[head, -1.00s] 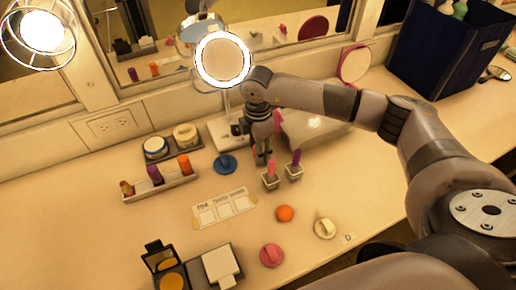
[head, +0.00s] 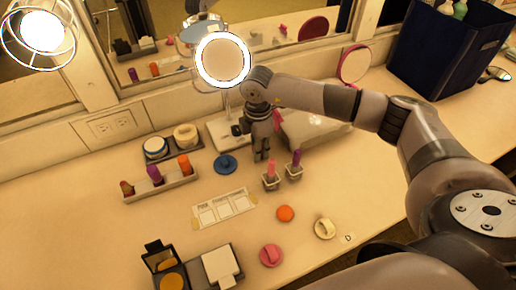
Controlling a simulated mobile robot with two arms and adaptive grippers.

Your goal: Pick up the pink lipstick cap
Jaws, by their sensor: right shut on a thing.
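A pink lipstick (head: 271,168) stands upright in a small clear square holder near the middle of the counter. A purple lipstick (head: 296,158) stands in a like holder to its right. My right gripper (head: 262,156) points down just behind and to the left of the pink lipstick. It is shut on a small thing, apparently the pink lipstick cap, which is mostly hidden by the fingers. I cannot tell its outline or how far it is above the counter. My left gripper is not in view.
A round lit mirror (head: 222,61) stands behind the gripper. A rack (head: 160,186) with several colored sticks and a blue knobbed lid (head: 226,165) are to the left. Pink (head: 271,255), orange (head: 285,213) and cream lids lie in front. A dark blue bin (head: 447,50) stands back right.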

